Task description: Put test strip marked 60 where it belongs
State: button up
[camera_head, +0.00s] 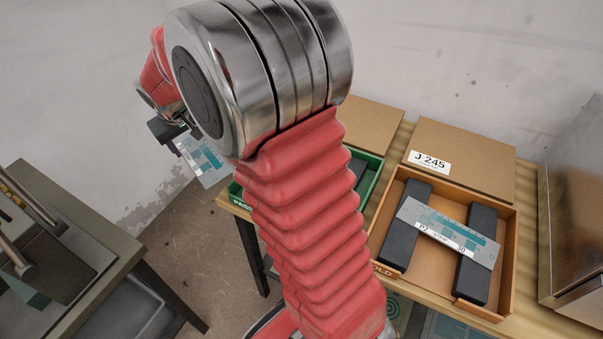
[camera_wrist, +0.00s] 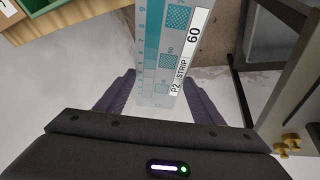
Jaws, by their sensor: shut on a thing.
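The test strip (camera_wrist: 152,50) marked 60 shows upright in the wrist view, with "P2 STRIP" and teal patches on it. My gripper (camera_wrist: 160,97) is shut on its lower end, with a dark finger on each side. In the head view the held strip (camera_head: 207,162) hangs over the floor gap between two tables. My gripper (camera_head: 178,131) is partly hidden there behind my arm.
An orange tray (camera_head: 388,208), its label ending in "OLD", holds two dark bars with another P2 strip (camera_head: 447,232) across them. A green tray (camera_head: 372,172) beside it is mostly hidden by my arm. Cardboard boxes (camera_head: 470,150) stand behind. A workbench (camera_head: 90,235) with equipment is at left.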

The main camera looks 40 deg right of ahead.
jog(key=shift+w+a, duration=0.1)
jog(key=s+d+r+n+y, duration=0.3)
jog(key=s+d+n, duration=0.1)
jog(key=s+d, duration=1.6)
jog(key=shift+s+r, duration=0.15)
jog(key=shift+s, duration=0.75)
jog(key=shift+d, duration=0.1)
notch_tip(320, 180, down, 6)
jog(key=shift+f, duration=0.25)
jog(key=shift+f, duration=1.75)
